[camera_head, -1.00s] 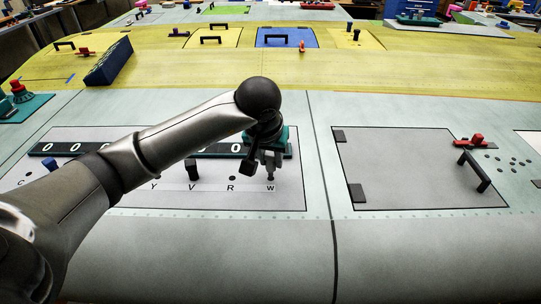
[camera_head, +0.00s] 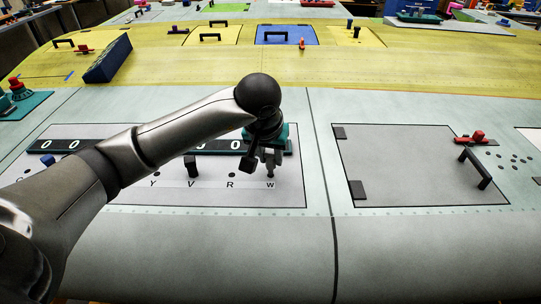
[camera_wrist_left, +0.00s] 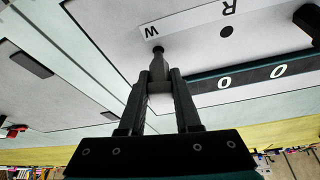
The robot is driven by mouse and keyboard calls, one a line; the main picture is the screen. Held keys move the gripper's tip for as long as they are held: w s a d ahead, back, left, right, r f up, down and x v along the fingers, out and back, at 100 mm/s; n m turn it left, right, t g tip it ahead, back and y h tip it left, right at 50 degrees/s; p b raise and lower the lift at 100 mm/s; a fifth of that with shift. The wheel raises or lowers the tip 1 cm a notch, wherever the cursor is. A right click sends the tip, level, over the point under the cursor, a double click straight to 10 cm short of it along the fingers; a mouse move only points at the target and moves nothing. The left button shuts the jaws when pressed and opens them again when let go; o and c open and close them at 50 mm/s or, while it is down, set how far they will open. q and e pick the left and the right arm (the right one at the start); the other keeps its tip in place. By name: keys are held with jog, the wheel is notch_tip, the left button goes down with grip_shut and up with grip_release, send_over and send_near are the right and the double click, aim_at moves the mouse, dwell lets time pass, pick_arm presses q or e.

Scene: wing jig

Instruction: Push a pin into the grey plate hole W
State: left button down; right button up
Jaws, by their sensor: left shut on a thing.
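The grey plate (camera_head: 285,199) lies on the wing skin with a row of lettered holes, among them Y, V, R and W. My left gripper (camera_head: 270,160) is over the W end of the row. The pin's far end meets a dark round spot beside the letter W (camera_wrist_left: 151,31). I cannot tell how deep the pin sits. The R hole (camera_head: 231,177) looks empty. My right gripper is not in view.
A black peg (camera_head: 191,165) stands at V and a blue peg (camera_head: 47,160) farther left. A dark strip with zeros (camera_head: 222,146) runs behind the holes, partly hidden by my arm. To the right is a grey panel with a black handle (camera_head: 476,168) and a red latch (camera_head: 478,137).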

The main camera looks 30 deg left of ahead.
pick_arm(q)
jog(key=shift+f+b, duration=1.2)
jog(key=shift+f, duration=0.1)
jog(key=c, duration=0.5)
grip_release()
jog(key=v, duration=1.5)
jog(key=shift+r, duration=0.1)
notch_tip(320, 180, up, 7)
jog(key=p, duration=0.4)
jog(key=shift+p, duration=0.4)
